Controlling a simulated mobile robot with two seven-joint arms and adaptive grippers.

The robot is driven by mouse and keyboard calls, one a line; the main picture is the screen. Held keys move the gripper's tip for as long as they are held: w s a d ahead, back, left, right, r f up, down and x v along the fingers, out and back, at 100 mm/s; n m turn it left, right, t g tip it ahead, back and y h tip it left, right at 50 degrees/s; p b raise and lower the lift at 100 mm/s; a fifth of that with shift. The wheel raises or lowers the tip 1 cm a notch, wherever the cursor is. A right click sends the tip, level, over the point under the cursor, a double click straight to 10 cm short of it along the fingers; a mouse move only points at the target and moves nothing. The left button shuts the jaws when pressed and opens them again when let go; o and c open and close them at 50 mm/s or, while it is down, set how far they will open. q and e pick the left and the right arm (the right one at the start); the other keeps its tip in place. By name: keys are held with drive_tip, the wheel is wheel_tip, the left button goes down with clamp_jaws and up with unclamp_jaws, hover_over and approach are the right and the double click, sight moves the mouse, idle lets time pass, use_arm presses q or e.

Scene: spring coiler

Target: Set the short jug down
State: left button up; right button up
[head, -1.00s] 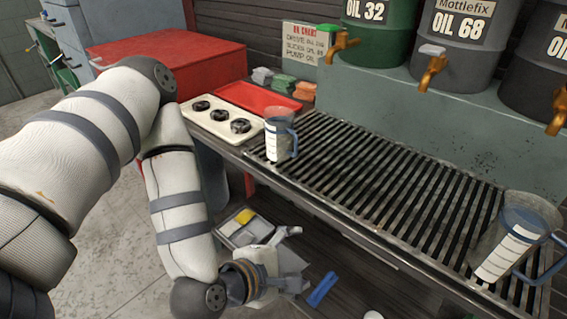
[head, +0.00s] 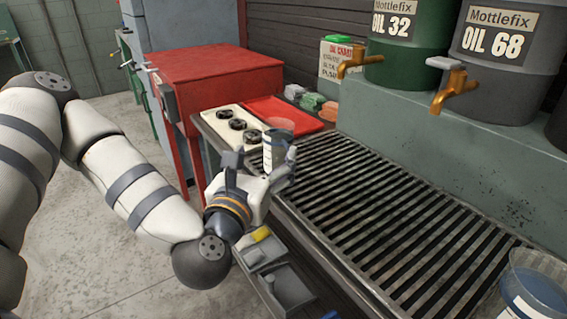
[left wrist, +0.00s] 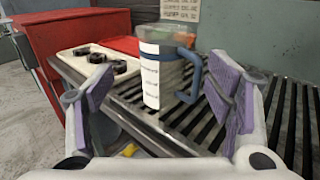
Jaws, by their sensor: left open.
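A clear measuring jug (head: 279,126) with a white label band and a blue handle stands upright at the left end of the slatted drain grate (head: 400,200). In the left wrist view the jug (left wrist: 160,62) is ahead, framed between the fingers, with its handle to the right. My left gripper (head: 258,170) is open and empty in front of the jug and partly hides it in the head view. A second, wider jug (head: 535,290) stands at the right front, cut off by the frame. I cannot tell which jug is the shorter. My right gripper is out of view.
A cream panel with black round parts (head: 222,118) and a red tray (head: 275,115) lie beyond the jug. Oil drums (head: 505,60) with brass taps stand on a ledge (head: 450,145) behind. A grey bin (head: 285,285) sits below the bench edge. The grate's middle is clear.

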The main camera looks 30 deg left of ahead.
sight(274, 144)
use_arm(q)
drive_tip(key=p+x, duration=0.1)
drive_tip(key=x, duration=0.5)
drive_tip(key=shift+w+r, duration=0.1)
drive_tip(key=shift+w, duration=0.75)
drive_tip(key=c, duration=1.5)
